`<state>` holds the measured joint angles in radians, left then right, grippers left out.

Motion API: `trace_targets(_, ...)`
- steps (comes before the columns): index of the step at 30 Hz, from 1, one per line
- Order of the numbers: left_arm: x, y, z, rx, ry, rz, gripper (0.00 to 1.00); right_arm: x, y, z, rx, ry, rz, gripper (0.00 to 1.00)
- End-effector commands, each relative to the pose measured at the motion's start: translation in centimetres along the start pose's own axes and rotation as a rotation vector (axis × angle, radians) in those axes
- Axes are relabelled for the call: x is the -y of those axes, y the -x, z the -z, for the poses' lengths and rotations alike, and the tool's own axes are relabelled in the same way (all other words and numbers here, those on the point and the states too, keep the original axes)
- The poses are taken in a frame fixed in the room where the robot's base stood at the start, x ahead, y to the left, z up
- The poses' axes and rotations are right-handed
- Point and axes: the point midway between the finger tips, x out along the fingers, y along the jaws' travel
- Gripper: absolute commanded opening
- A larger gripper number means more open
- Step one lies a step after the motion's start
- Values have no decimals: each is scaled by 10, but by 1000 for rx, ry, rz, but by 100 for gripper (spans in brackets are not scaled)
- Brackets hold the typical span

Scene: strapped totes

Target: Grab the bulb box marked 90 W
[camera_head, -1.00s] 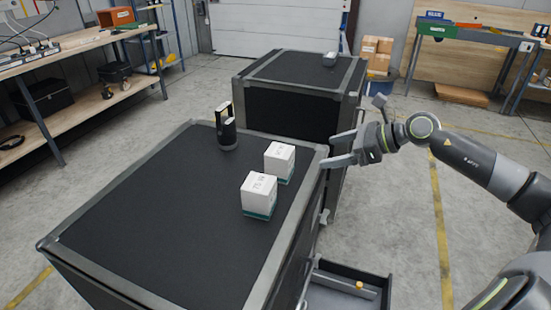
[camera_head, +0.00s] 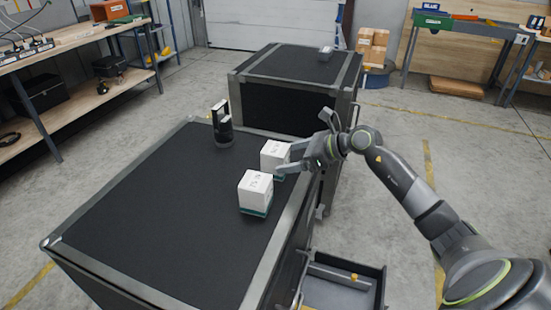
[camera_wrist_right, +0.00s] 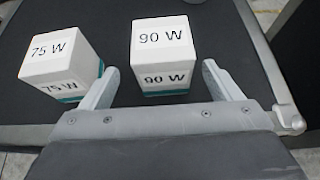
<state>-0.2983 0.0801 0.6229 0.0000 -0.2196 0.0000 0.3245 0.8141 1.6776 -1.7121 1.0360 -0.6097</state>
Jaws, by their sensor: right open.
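The bulb box marked 90 W (camera_wrist_right: 163,52) is a white cube with a teal base strip, standing on the black top of the near tote. It also shows in the head view (camera_head: 273,156). The box marked 75 W (camera_wrist_right: 60,60) stands beside it, nearer in the head view (camera_head: 256,190). My right gripper (camera_head: 283,160) is open and empty at the 90 W box. In the right wrist view its fingers (camera_wrist_right: 160,82) point toward the box, one towards each side, with the box's near face just ahead between them. My left gripper is not in view.
The near tote (camera_head: 150,215) has a grey metal edge frame. A black and white device (camera_head: 222,128) stands near its far edge. A second tote (camera_head: 290,108) stands behind. An open drawer (camera_head: 345,280) sticks out at lower right.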

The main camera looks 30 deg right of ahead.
Motion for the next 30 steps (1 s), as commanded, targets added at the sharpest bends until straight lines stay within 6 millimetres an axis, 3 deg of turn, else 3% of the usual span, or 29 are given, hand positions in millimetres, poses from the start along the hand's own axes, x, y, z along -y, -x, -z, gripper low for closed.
trace_targets(7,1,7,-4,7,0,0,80,1,-11,-3,1,-3,-2,84)
trace_targets(18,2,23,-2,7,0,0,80,4,-53,-4,0,-3,-1,84)
trace_targets(27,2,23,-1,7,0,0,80,4,-56,-3,-1,0,0,84)
trace_targets(30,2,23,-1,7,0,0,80,4,-56,-3,-1,0,0,71)
